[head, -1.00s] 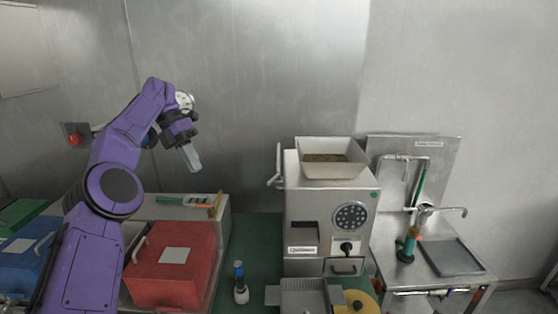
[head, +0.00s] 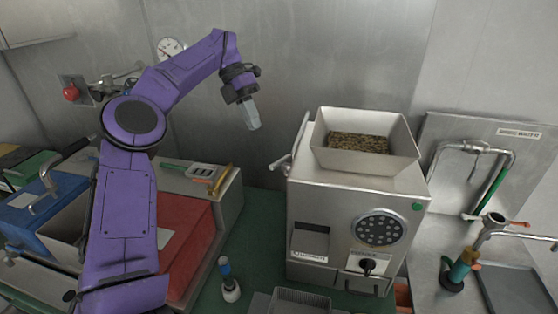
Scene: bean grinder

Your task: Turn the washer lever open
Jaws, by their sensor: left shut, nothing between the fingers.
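My left gripper (head: 251,114) is shut and empty. It points down in the air in front of the metal back wall, left of the bean grinder (head: 355,225). At the right stands a metal wash station with a bent pipe (head: 476,149) and a green hose. A tap (head: 492,224) there carries a small orange-red lever (head: 517,224), which I take to be the washer lever. It lies roughly level, far to the right of my left gripper, with nothing touching it. My right gripper is not in view.
The grinder's hopper (head: 388,162) holds beans and stands between my left gripper and the wash station. A bottle with a blue cap (head: 230,280) stands on the green surface. Red (head: 195,240) and blue (head: 50,205) boxes are at left. The air above is clear.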

